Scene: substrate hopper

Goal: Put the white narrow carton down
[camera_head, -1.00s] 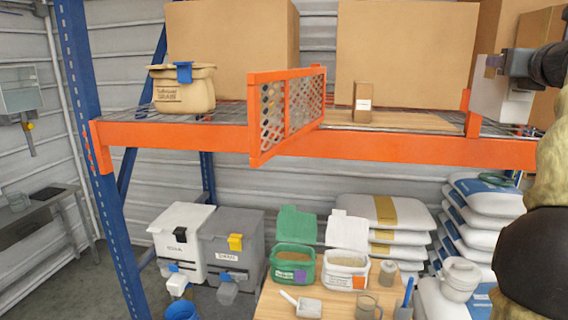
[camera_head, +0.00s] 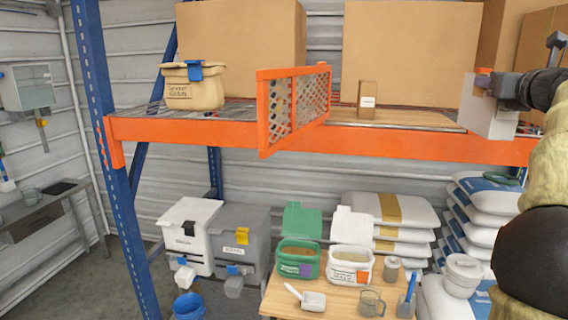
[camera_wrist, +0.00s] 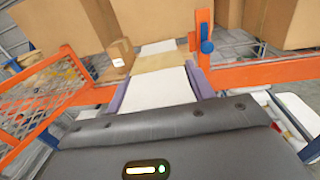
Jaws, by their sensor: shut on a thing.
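The white narrow carton (camera_head: 487,112) is at the right of the head view, in front of the orange shelf beam. My gripper (camera_head: 497,84) is shut on it near its top; the carton hangs upright below the fingers. In the wrist view the carton's white face (camera_wrist: 160,90) lies between the two purplish fingers of my gripper (camera_wrist: 162,88). The wooden board (camera_head: 405,117) on the shelf lies to the left of the carton, and shows beyond it in the wrist view (camera_wrist: 165,60). Whether the carton touches the shelf cannot be told.
A small brown carton (camera_head: 367,98) stands on the board beside the orange mesh divider (camera_head: 295,105). Large cardboard boxes (camera_head: 410,50) fill the back. An orange post with a blue part (camera_wrist: 206,40) is close by in the wrist view. A tan tub (camera_head: 192,88) sits at left.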

